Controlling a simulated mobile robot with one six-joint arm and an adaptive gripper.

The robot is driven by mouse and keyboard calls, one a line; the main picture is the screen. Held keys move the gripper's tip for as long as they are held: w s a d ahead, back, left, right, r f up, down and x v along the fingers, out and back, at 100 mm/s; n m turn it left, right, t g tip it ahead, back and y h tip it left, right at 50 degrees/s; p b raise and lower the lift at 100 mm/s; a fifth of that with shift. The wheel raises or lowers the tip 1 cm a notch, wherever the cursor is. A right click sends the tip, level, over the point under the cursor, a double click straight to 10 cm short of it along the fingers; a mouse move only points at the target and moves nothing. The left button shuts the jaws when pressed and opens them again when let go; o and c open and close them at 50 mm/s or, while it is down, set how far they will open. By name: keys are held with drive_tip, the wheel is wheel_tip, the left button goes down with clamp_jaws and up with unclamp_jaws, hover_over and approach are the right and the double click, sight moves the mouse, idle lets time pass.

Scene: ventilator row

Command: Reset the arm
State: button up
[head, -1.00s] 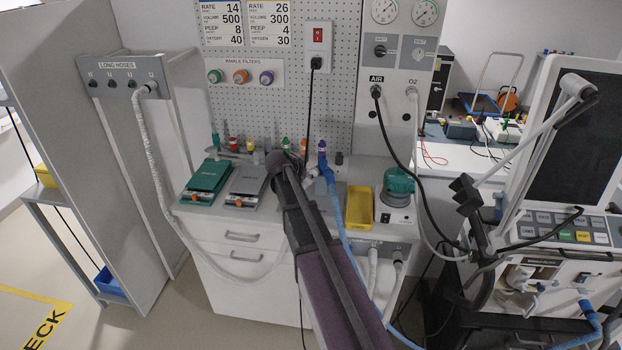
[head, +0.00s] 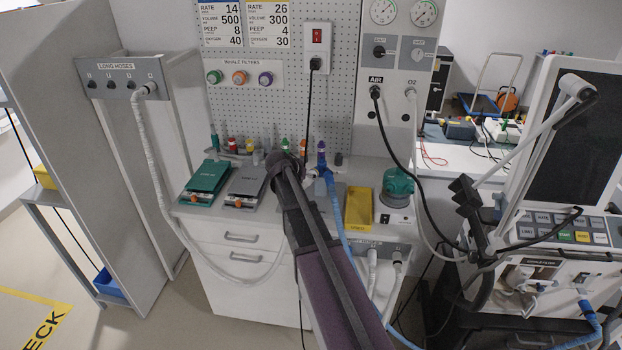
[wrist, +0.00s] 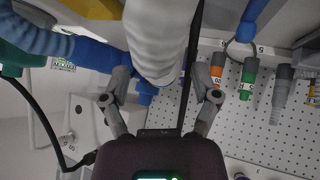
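My arm reaches up across the white counter (head: 385,232) in the head view, and my own wrist hides the fingers there. In the wrist view my gripper (wrist: 160,75) has its two fingers spread apart. A pale ribbed hose end (wrist: 155,38) lies between them, with gaps visible on both sides, and I see no clear grip on it. A blue connector (wrist: 145,92) shows beside the hose near the left finger. The blue hose (head: 338,200) stands just right of my wrist in the head view.
A green device (head: 206,176), a grey device (head: 246,180), a yellow tray (head: 358,208) and a green-topped canister (head: 397,185) stand on the counter. A black cable (head: 312,110) hangs nearby. The ventilator (head: 570,150) stands right; a long white hose (head: 150,160) hangs left.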

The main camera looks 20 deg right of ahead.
drive_tip(key=shift+a, duration=0.1)
idle(0.4)
drive_tip(key=shift+s+a, duration=0.15)
drive_tip(key=shift+s, duration=0.1)
drive_tip(key=s+a+f+n+g+y, duration=0.2)
drive_tip(key=s+a+n+y, duration=0.2)
drive_tip(key=s+a, duration=0.6)
drive_tip(key=s+a+f+n+g+y, duration=0.2)
drive_tip(key=s+a+f+n+y, duration=0.1)
drive_tip(key=s+a, duration=0.8)
drive_tip(key=s+n+y, duration=0.1)
drive_tip(key=s, duration=0.4)
drive_tip(key=shift+f+n, duration=0.2)
drive_tip(key=shift+n, duration=0.1)
